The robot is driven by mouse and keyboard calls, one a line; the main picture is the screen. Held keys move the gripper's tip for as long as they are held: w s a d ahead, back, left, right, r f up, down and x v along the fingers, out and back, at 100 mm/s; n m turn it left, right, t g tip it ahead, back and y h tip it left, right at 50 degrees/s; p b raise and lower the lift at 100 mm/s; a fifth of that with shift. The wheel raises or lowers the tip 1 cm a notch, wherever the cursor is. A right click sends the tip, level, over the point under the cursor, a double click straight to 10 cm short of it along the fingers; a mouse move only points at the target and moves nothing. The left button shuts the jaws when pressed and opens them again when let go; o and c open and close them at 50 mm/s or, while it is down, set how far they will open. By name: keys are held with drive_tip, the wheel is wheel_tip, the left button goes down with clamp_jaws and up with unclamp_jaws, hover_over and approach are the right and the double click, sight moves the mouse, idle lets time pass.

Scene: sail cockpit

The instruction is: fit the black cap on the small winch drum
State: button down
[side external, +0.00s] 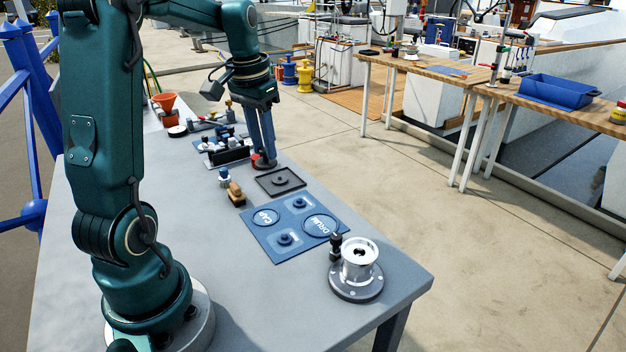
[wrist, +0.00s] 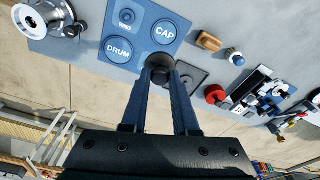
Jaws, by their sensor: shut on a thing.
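My gripper (side external: 264,158) is shut on the black cap (side external: 264,165), a dark round piece at the fingertips. In the wrist view the cap (wrist: 160,65) sits between the two blue fingers, which partly hide it. In the side view it is near the far edge of the black square tray (side external: 280,181); I cannot tell its exact height above the table. The small winch drum (side external: 360,252) is silver and stands upright on a round base near the table's front right corner, well away from my gripper. The drum also shows at the top left of the wrist view (wrist: 63,16).
A blue mat (side external: 268,240) marked DRUM and CAP lies between tray and winch, with small dark parts on it. A small black post (side external: 335,247) stands beside the drum.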

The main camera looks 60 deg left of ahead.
drive_tip(key=w+d+m, duration=0.1)
drive_tip(key=d+m, duration=0.2)
drive_tip(key=d, duration=0.4)
drive_tip(key=w+d+f+m, duration=0.1)
drive_tip(key=w+d+m, duration=0.1)
drive_tip(key=d, duration=0.5)
drive_tip(key=w+d+m+h, duration=0.1)
drive_tip(key=d+m, duration=0.3)
drive_tip(key=d, duration=0.4)
drive_tip(key=shift+w+d+f, duration=0.1)
drive_tip(key=shift+w+f, duration=0.25)
drive_tip(key=shift+w, duration=0.05)
drive_tip(key=shift+d+f, duration=0.1)
drive_tip(key=shift+f, duration=1.4)
drive_tip(key=shift+f, duration=1)
drive_tip(key=shift+c, duration=1)
unclamp_jaws()
drive_tip(key=shift+r, duration=2.5)
